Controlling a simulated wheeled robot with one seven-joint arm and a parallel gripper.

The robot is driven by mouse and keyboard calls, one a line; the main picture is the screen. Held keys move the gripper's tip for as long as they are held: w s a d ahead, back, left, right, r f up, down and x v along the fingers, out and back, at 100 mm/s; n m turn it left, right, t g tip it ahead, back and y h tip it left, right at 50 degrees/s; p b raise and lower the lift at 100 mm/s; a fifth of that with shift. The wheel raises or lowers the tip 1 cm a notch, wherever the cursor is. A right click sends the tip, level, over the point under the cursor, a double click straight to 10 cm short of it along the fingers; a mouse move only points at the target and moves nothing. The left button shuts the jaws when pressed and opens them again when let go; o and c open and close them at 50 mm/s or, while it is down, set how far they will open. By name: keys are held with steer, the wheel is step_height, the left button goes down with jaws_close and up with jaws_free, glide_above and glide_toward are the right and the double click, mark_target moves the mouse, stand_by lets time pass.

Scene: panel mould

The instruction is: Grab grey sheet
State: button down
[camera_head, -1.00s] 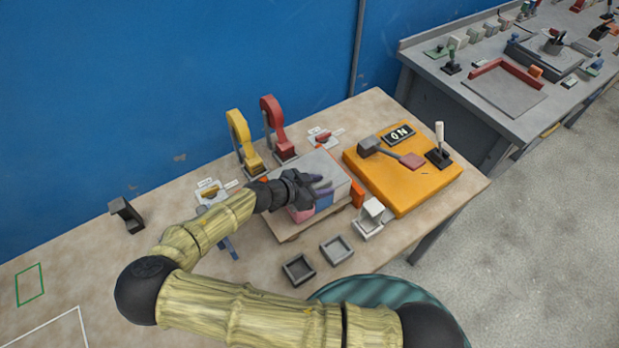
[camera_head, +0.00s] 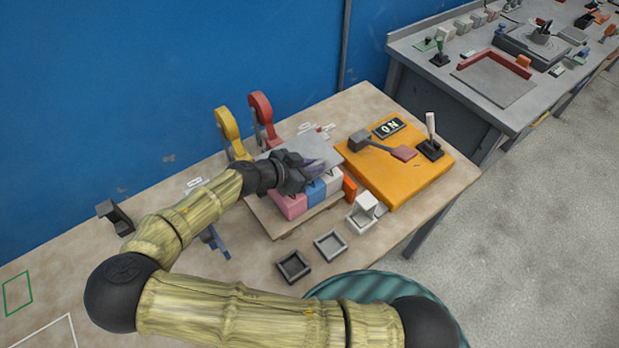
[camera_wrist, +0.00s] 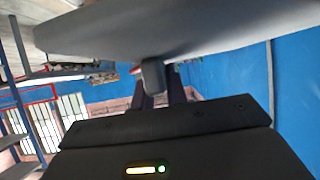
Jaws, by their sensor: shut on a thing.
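The grey sheet (camera_head: 308,147) is a flat panel over a row of blocks on the wooden bench. It sits raised above the pink block (camera_head: 290,204), blue block (camera_head: 315,190) and white block (camera_head: 332,179). My gripper (camera_head: 318,168) is shut on the sheet's near edge, and my wrist hides part of the sheet. In the wrist view the sheet (camera_wrist: 215,28) spans the top as a broad grey slab, with the dark fingers (camera_wrist: 160,92) reaching to it.
Yellow (camera_head: 228,130) and red (camera_head: 264,118) clamps stand behind the sheet. An orange box (camera_head: 405,178) with a lever and an ON sign is to the right. Two small square trays (camera_head: 330,245) and a white holder (camera_head: 363,214) lie in front.

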steer(key=shift+r, duration=2.1)
